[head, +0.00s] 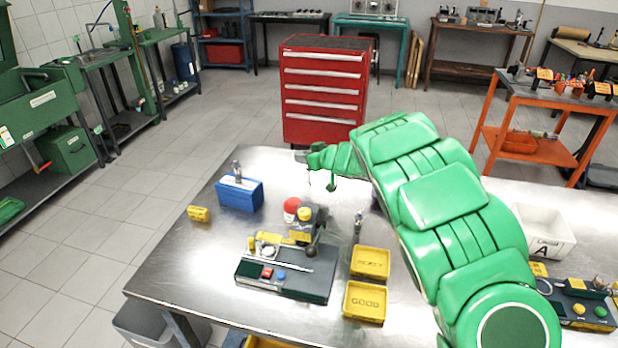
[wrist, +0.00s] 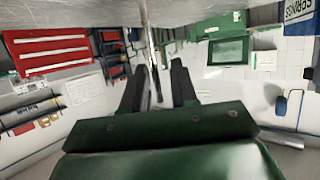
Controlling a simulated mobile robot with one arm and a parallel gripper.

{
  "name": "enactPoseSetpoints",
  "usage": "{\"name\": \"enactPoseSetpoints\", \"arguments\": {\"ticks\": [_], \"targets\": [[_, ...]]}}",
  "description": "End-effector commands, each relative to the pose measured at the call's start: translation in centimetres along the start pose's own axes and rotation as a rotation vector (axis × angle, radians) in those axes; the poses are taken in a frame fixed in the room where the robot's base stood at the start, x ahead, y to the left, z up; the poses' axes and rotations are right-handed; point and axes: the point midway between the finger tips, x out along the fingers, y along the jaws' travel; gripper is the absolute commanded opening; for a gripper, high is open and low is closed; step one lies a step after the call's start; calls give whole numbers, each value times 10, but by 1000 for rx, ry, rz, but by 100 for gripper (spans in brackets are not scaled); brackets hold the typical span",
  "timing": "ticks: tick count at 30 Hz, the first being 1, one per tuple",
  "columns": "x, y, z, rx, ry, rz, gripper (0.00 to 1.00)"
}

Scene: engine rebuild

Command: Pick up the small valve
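My gripper (wrist: 157,76) shows in the wrist view as two dark fingers, spread apart. A thin shiny metal rod (wrist: 151,55), like a valve stem, runs between them with a gap on each side. I cannot tell whether it is the small valve. In the head view my green arm reaches over the steel table and its end (head: 301,156) is near the far edge, too small to read the fingers. A grey upright metal part (head: 358,224) stands behind the yellow bins, and another (head: 237,169) stands on the blue box (head: 240,194). Neither is clearly the small valve.
A white bin (head: 545,235) is at right. A red tool chest (head: 322,92) stands behind. The table's front left is clear.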

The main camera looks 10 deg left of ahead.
Motion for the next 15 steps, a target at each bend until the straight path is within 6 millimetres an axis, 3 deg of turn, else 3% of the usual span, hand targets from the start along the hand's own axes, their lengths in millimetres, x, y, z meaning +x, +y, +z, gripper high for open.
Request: {"name": "enactPoseSetpoints", "arguments": {"ticks": [1,5,15], "targets": [[0,0,0,0,0,0,19],[0,0,0,0,0,0,0],[0,0,0,1,0,0,0]]}}
